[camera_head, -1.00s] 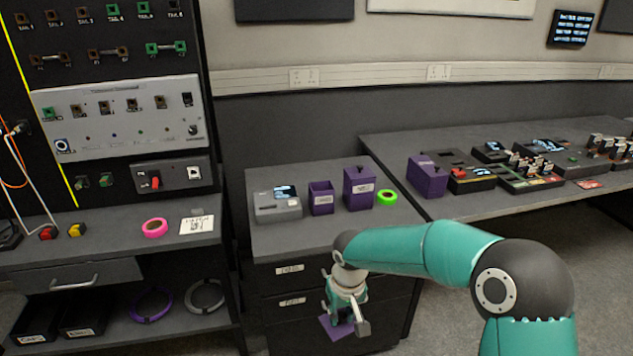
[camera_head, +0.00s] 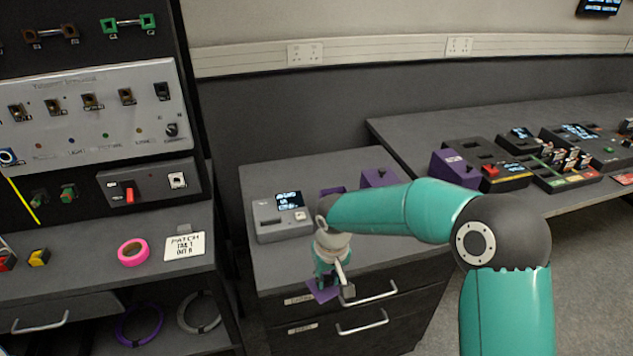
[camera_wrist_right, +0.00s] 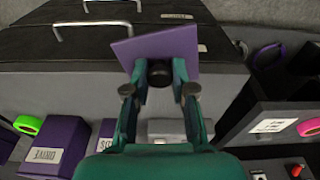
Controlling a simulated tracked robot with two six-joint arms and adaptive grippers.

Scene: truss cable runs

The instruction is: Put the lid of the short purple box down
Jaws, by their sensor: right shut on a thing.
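My right gripper (camera_head: 328,279) is shut on the knob of a flat purple lid (camera_head: 321,294), in front of the drawer cabinet. In the right wrist view the lid (camera_wrist_right: 165,42) is a square plate beyond the fingers (camera_wrist_right: 160,74), its dark knob between them. The short purple box (camera_head: 332,190) stands on the cabinet top, mostly hidden behind my right arm; part of it shows in the right wrist view (camera_wrist_right: 108,130). The lid is apart from the box. My left gripper is out of view.
A taller purple box (camera_head: 379,177) stands right of the short one, and a grey device (camera_head: 280,215) with a screen stands left of it. Green tape (camera_wrist_right: 28,125) lies beyond the taller box. The cabinet top (camera_head: 268,262) has bare room near its front edge.

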